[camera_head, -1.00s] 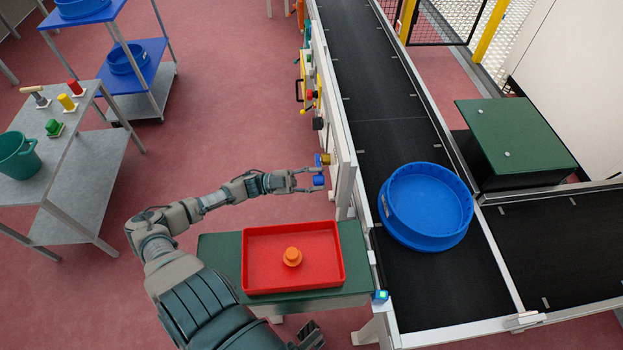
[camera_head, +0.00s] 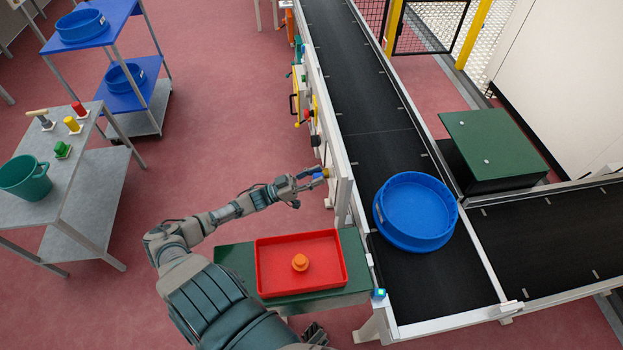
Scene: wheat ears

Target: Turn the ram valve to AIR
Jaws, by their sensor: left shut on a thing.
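No AIR marking can be read. A dark gripper-like part of mine (camera_head: 316,334), probably the right gripper, shows at the bottom edge; its jaws cannot be made out.
A red tray (camera_head: 270,285) holding an orange knob-like piece (camera_head: 300,262) sits on a green table (camera_head: 235,262) below my left forearm. A blue round tub (camera_head: 418,210) stands on the black conveyor (camera_head: 375,110). Other controls (camera_head: 304,112) line the frame farther back.

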